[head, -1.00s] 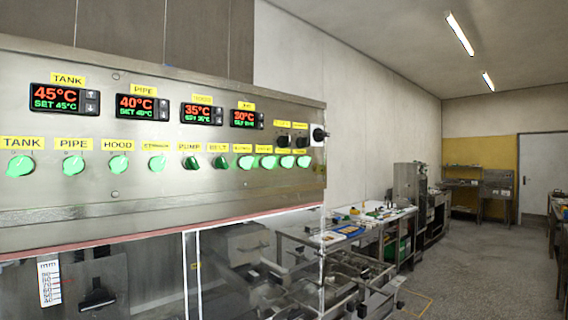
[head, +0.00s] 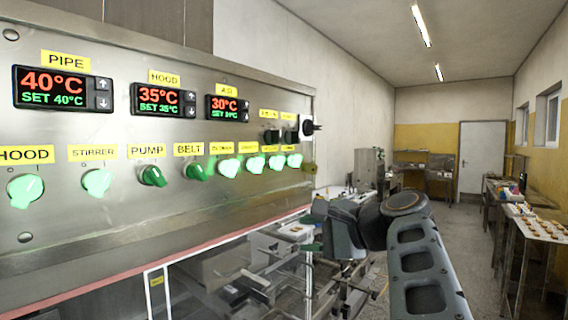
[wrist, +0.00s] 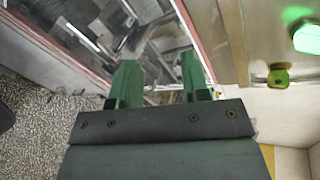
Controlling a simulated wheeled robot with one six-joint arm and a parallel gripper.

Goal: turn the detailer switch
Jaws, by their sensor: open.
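The control panel (head: 120,215) carries a row of green rotary switches with yellow labels. The label right of BELT, possibly the detailer one (head: 221,149), is too small to read surely. The switch under it (head: 229,167) is bright green, as are those to its right. My gripper (head: 304,232) is below the panel's right end in the head view, apart from the switches and partly blurred into the background. In the wrist view my gripper (wrist: 159,82) shows two green fingers spread apart with nothing between them. A bright green switch (wrist: 305,38) shows at the upper right there.
The PUMP switch (head: 152,176) and BELT switch (head: 197,171) are darker green. Two black knobs (head: 281,136) and a black side knob (head: 310,127) are at the panel's right end. A metal frame with clear panels is below. Open floor (head: 470,240) lies to the right.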

